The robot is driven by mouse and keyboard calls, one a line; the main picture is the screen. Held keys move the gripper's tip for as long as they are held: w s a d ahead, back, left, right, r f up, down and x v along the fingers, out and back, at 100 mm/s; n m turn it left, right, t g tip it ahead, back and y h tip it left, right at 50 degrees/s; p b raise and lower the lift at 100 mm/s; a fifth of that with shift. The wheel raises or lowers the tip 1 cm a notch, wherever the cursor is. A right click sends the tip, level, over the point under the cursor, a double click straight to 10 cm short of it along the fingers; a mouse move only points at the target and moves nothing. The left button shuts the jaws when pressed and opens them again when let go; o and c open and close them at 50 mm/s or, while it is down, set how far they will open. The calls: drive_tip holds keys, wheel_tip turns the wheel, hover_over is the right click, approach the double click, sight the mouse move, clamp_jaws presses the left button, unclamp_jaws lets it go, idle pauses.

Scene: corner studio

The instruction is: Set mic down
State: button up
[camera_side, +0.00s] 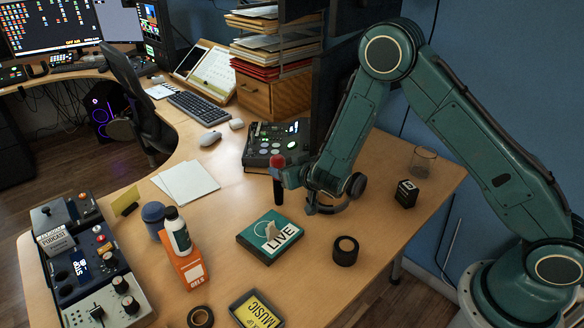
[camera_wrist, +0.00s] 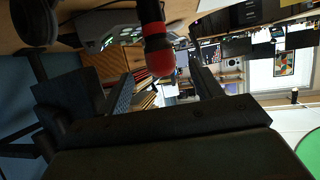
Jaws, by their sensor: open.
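The mic, with a red head (camera_side: 277,162) and a black handle (camera_side: 278,190), stands upright in the side view, left of the headphones. My gripper (camera_side: 284,177) is at the mic's upper part, reaching in from the right. In the wrist view the red mic head (camera_wrist: 160,58) lies between the two fingers of my gripper (camera_wrist: 160,70), which are spread apart. Gaps show on both sides of the head. The handle's lower end is close to the table (camera_side: 225,220); I cannot tell whether it touches. My wrist hides part of the headphones behind it.
Black headphones (camera_side: 355,187) lie right beside my gripper. A mixer (camera_side: 262,145) is behind the mic, and a LIVE box (camera_side: 262,232) is in front. A black cup (camera_side: 345,250), a small black cube (camera_side: 406,193) and a glass (camera_side: 422,165) stand to the right. Bare table lies left of the mic.

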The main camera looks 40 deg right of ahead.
sight(275, 162)
drive_tip(key=shift+x, duration=1.25)
drive_tip(key=shift+x, duration=2.6)
drive_tip(key=c, duration=1.3)
drive_tip(key=shift+r, duration=0.15)
